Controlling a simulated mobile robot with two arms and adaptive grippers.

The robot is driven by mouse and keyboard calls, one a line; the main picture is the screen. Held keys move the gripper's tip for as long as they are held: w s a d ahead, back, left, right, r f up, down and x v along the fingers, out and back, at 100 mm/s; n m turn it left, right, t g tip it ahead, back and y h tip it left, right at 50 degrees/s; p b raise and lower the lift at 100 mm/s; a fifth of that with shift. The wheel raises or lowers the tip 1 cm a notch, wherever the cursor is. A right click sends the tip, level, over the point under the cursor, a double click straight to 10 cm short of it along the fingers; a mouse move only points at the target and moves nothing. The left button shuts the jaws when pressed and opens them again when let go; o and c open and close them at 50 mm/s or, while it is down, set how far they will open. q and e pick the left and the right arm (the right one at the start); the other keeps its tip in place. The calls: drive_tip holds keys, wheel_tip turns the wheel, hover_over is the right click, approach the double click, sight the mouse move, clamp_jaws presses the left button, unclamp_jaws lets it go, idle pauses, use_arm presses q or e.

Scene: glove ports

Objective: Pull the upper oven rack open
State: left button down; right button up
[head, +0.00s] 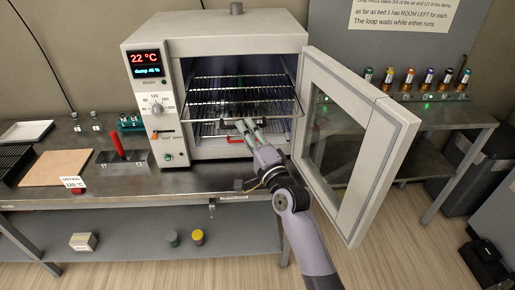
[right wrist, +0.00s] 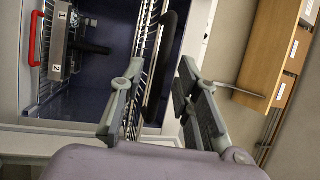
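The upper oven rack (head: 212,103) is a wire shelf inside the open oven (head: 235,42), with its front edge near the opening. My right gripper (head: 250,124) is at the front of this rack, right of its middle. In the right wrist view its fingers (right wrist: 161,80) are spread apart. The wire rack (right wrist: 149,35) and a dark bar (right wrist: 161,65) along its edge show between and beyond them. I cannot tell whether a finger touches the rack. My left gripper is not in view.
The oven door (head: 358,140) stands wide open to the right of my arm. Below the upper rack is a block with a red handle (head: 236,140); it also shows in the right wrist view (right wrist: 33,50). A rack of vials (head: 415,90) stands on the right bench.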

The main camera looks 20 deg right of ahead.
drive_tip(key=v, duration=0.9)
wheel_tip(320, 180, down, 25)
drive_tip(key=s+a+n+g, duration=0.1)
drive_tip(key=n+g, duration=0.4)
drive_tip(key=s+f+n+g, duration=0.2)
drive_tip(key=s+f, duration=0.2)
drive_tip(key=f, duration=0.5)
drive_tip(key=s+f+n+g, duration=0.25)
drive_tip(key=s+f, duration=0.25)
drive_tip(key=f, duration=0.3)
drive_tip(key=s+f+n+g+h+b, duration=0.1)
drive_tip(key=s+f+n+g, duration=0.35)
drive_tip(key=s+f, duration=1.35)
drive_tip(key=s+d+f+n+g, duration=0.2)
drive_tip(key=s, duration=0.7)
drive_tip(key=s+d+f+n+g+h, duration=0.1)
drive_tip(key=s+f+n+g, duration=0.1)
drive_tip(key=s, duration=0.8)
drive_tip(key=shift+d+f+g, duration=0.4)
drive_tip(key=shift+f, duration=0.4)
